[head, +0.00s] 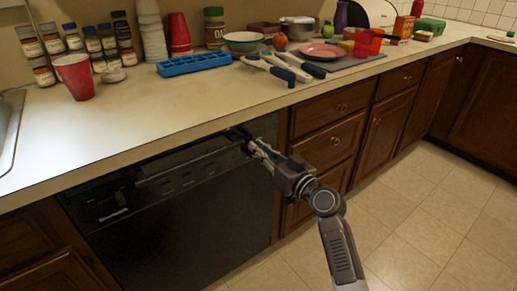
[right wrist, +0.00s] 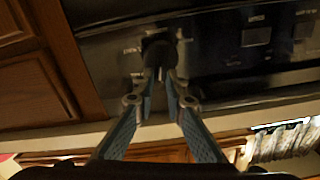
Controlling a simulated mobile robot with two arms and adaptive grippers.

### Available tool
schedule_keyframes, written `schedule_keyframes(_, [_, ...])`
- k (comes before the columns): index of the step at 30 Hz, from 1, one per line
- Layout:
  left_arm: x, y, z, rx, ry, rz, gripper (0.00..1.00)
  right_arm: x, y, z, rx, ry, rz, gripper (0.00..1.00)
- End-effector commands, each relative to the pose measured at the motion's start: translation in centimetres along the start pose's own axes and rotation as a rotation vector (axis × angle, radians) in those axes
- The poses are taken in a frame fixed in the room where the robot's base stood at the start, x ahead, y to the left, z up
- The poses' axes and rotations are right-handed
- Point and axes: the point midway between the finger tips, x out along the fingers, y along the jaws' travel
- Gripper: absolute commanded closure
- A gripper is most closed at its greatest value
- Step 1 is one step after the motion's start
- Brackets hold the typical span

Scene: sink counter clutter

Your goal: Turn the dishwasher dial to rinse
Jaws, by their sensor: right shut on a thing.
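The black dishwasher (head: 185,215) sits under the counter, its control panel along the top edge. My right gripper (head: 253,146) reaches the panel's right end in the head view. In the right wrist view, the right gripper (right wrist: 161,75) is shut on the dark round dial (right wrist: 158,48), with its fingertips on either side of the dial's raised grip. Small pale labels surround the dial, too blurred to read, so I cannot tell its setting. In the head view the dial is mostly hidden by the fingers. My left gripper is not in view.
The counter (head: 130,125) overhangs the panel. On it stand a red cup (head: 75,77), a blue ice tray (head: 194,63), a pink plate (head: 323,51) and other clutter. Wooden drawers (head: 328,139) adjoin the dishwasher on the right. The tiled floor (head: 430,215) at the right is clear.

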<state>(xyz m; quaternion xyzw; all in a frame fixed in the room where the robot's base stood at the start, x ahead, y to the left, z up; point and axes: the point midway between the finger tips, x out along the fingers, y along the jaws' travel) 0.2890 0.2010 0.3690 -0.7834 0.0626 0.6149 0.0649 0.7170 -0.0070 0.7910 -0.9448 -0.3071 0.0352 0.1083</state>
Motion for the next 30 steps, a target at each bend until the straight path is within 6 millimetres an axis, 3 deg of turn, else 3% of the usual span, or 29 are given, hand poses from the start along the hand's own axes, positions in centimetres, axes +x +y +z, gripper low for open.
schedule_keyframes(18, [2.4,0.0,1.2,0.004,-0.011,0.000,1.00,0.0,1.2,0.4,0.563,-0.002,0.001,1.00])
schedule_keyframes(30, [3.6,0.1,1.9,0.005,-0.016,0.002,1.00,0.0,1.6,0.7,0.775,-0.002,0.001,1.00])
